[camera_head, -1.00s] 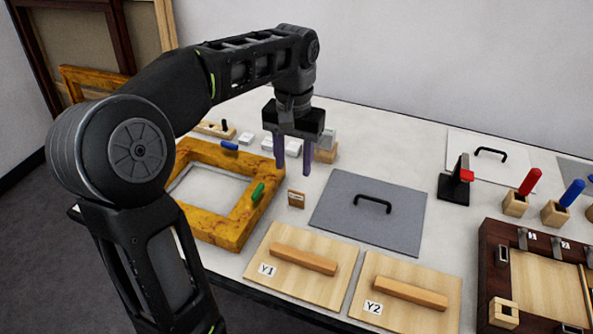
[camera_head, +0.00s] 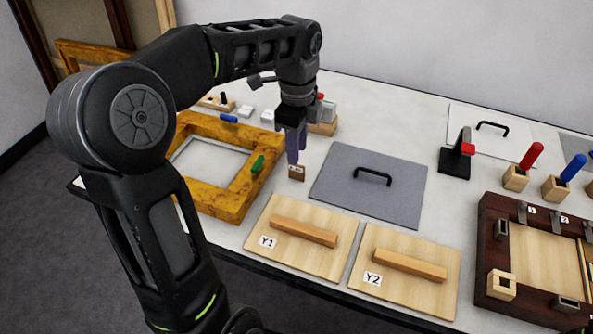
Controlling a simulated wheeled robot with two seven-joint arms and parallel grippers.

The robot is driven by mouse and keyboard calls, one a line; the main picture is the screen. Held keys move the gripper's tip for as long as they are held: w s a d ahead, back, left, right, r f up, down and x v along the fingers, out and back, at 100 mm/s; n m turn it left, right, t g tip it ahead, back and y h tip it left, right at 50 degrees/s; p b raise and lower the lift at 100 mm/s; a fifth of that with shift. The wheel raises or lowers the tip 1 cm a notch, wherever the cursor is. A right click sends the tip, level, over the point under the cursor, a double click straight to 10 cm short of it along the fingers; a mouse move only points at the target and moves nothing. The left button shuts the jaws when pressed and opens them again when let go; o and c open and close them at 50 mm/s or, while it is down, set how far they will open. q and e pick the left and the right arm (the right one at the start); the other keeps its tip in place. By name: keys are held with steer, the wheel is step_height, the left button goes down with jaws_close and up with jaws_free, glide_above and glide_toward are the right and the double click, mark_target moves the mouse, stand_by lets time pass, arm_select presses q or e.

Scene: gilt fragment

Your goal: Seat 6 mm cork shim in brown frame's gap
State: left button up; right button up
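A small brown cork piece with a white label (camera_head: 296,173), its print too small to read, hangs at the fingertips of my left gripper (camera_head: 296,160). The purple fingers are seen nearly edge-on and look shut on its top. The piece is above the white table, between the gilt frame and the grey plate. The dark brown frame (camera_head: 487,250) lies at the right edge, partly out of view, with a pale wood panel inside, metal clips and a pale block at its near left corner. Its gap cannot be made out. My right gripper is not in view.
The gilt frame (camera_head: 225,203) lies left, with green and blue pieces on it. The grey plate with a handle (camera_head: 395,188), boards Y1 (camera_head: 275,254) and Y2 (camera_head: 378,292) lie between shim and brown frame. A black stand (camera_head: 454,162) and red-handled (camera_head: 531,157) and blue-handled (camera_head: 573,168) tools stand behind.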

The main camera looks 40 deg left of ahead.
mark_target(296, 179)
arm_select(q)
steer(key=shift+f, duration=1.3)
steer(key=shift+a+f+p, duration=0.1)
steer(key=shift+f+p, duration=0.2)
steer(key=shift+f, duration=2.3)
steer(key=shift+c, duration=0.2)
jaws_close()
